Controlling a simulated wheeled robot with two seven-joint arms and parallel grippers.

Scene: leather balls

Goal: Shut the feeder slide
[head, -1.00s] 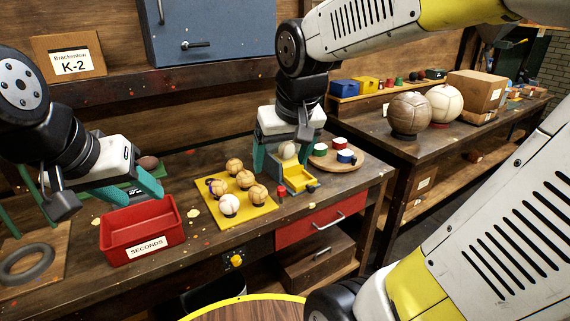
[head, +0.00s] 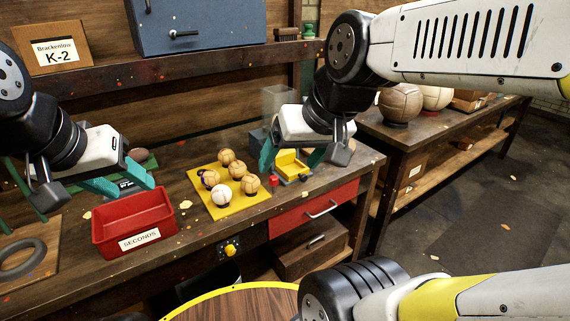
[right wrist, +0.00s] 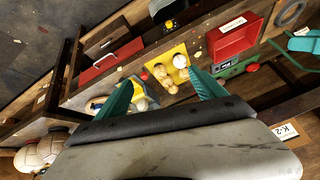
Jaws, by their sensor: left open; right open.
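The feeder (head: 290,165) stands on the bench right of the yellow mat, with a yellow trough, a clear upright part (head: 278,103) behind and a small red knob (head: 273,181) at its front left. My right gripper (head: 292,156) is open and empty in front of the feeder's upper part, hiding much of it. I cannot tell whether it touches, or how the slide stands. In the right wrist view its teal fingers (right wrist: 163,93) are spread, with the feeder partly behind the left finger.
The red SECONDS tray (head: 108,237) stands on the bench at left. Several balls sit on the yellow mat (head: 213,207) between tray and feeder. A grey ring (head: 22,258) lies far left. Larger balls (head: 400,103) stand on another table at right.

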